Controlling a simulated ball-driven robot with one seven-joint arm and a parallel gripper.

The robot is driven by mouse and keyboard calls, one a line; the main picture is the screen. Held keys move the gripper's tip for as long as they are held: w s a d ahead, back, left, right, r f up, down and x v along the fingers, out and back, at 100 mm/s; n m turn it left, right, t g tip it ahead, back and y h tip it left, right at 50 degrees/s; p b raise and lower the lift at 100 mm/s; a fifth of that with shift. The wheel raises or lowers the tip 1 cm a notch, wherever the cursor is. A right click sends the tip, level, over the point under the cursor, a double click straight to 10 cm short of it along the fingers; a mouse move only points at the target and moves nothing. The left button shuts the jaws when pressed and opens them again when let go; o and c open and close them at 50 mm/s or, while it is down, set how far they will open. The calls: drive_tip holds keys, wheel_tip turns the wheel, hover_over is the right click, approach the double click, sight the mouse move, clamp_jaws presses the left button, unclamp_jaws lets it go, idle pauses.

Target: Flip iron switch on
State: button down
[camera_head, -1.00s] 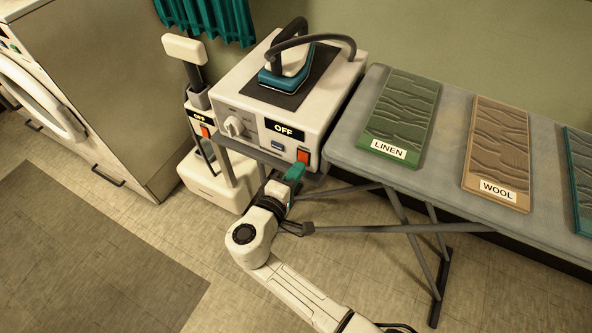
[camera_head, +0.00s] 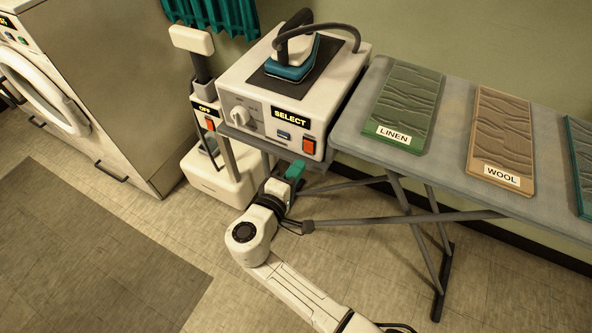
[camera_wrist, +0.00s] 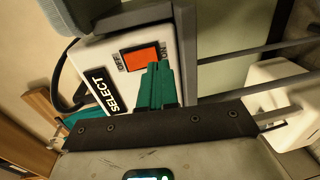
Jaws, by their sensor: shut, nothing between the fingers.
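The iron station (camera_head: 262,110) is a white box with a dial, a display reading SELECT and an orange-red switch (camera_head: 309,145) at its front right corner. The teal iron (camera_head: 292,62) rests on its dark top. My gripper (camera_head: 296,170) is shut and empty, just below and in front of the switch. In the wrist view the orange switch (camera_wrist: 142,56) lies between OFF and ON marks. The teal fingertips (camera_wrist: 155,68) overlap its lower edge there; whether they touch it I cannot tell.
The ironing board (camera_head: 450,120) stands to the right with LINEN (camera_head: 405,105) and WOOL (camera_head: 500,135) panels on it. A white upright unit (camera_head: 215,180) reading OFF stands at left. A washer-like machine (camera_head: 90,80) is further left. Floor is open in front.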

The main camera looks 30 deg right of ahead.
drive_tip(key=s+a+f+b, duration=0.1)
drive_tip(key=s+a, duration=0.5)
drive_tip(key=a, duration=0.2)
drive_tip(key=shift+a+f, duration=0.2)
drive_tip(key=shift+a, duration=0.1)
drive_tip(key=shift+s, duration=0.1)
drive_tip(key=s+d+f+m+g+y+p, duration=0.1)
drive_tip(key=s+d+f+m+g+y, duration=0.1)
drive_tip(key=s+d+g, duration=0.45)
drive_tip(key=s+d+f+m+g+y+p, duration=0.1)
drive_tip(key=s+d+f+m+y+p, duration=0.15)
drive_tip(key=d, duration=0.65)
drive_tip(key=s+r+m+g+y+p, duration=0.1)
drive_tip(key=s+r+m+y+p, duration=0.1)
drive_tip(key=s+y, duration=0.6)
drive_tip(key=s+r+m, duration=0.1)
drive_tip(key=s, duration=0.6)
drive_tip(key=shift+r+y, duration=0.15)
drive_tip(key=shift+y, duration=0.2)
